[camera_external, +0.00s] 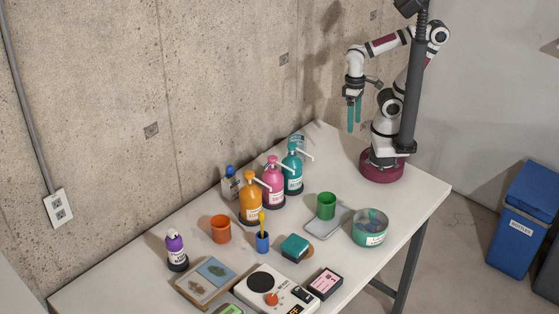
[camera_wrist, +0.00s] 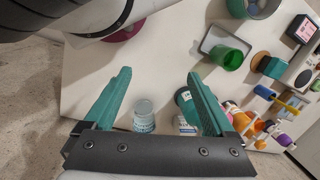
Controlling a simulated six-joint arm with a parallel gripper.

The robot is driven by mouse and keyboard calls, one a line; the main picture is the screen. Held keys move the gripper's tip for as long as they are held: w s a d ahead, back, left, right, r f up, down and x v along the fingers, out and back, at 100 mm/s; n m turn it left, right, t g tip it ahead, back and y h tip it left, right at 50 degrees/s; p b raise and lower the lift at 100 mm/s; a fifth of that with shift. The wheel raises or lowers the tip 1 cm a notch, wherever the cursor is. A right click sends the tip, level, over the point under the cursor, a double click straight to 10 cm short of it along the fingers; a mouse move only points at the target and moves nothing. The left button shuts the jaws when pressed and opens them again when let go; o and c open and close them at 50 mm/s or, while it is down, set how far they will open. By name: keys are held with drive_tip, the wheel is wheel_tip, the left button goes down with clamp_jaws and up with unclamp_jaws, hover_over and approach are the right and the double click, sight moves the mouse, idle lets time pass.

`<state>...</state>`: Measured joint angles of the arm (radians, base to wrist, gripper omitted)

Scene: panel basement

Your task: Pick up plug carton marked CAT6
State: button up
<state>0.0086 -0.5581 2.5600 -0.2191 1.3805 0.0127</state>
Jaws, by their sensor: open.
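My gripper (camera_external: 354,113) hangs high above the back end of the table, its two teal fingers pointing down, open and empty. The wrist view shows the open fingers (camera_wrist: 158,74) with bare white table between their tips. No CAT6 marking is readable in either view. A small black box with a pink label (camera_external: 325,282) lies at the front edge of the table, and it looks most like a carton. In the wrist view this box (camera_wrist: 301,29) is at the upper right, far from my fingers. Nothing covers it.
Orange (camera_external: 251,205), pink (camera_external: 273,184) and teal (camera_external: 292,174) pump bottles stand along the wall. A green cup (camera_external: 326,205), grey tray (camera_external: 321,227), round tin (camera_external: 370,230), teal block (camera_external: 295,247) and white device (camera_external: 260,300) surround the middle. Table near my base is clear.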

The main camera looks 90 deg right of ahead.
drive_tip(key=shift+o, duration=0.4)
drive_tip(key=w+r, duration=0.3)
drive_tip(key=w, duration=1.2)
drive_tip(key=m+h, duration=0.1)
drive_tip(key=h, duration=0.1)
hover_over(264, 159)
wheel_tip(264, 159, down, 4)
wheel_tip(264, 159, down, 15)
drive_tip(key=shift+a+f, duration=0.1)
drive_tip(key=shift+f, duration=0.1)
drive_tip(key=shift+c, duration=0.3)
drive_tip(key=shift+r, duration=0.15)
drive_tip(key=c, duration=1.3)
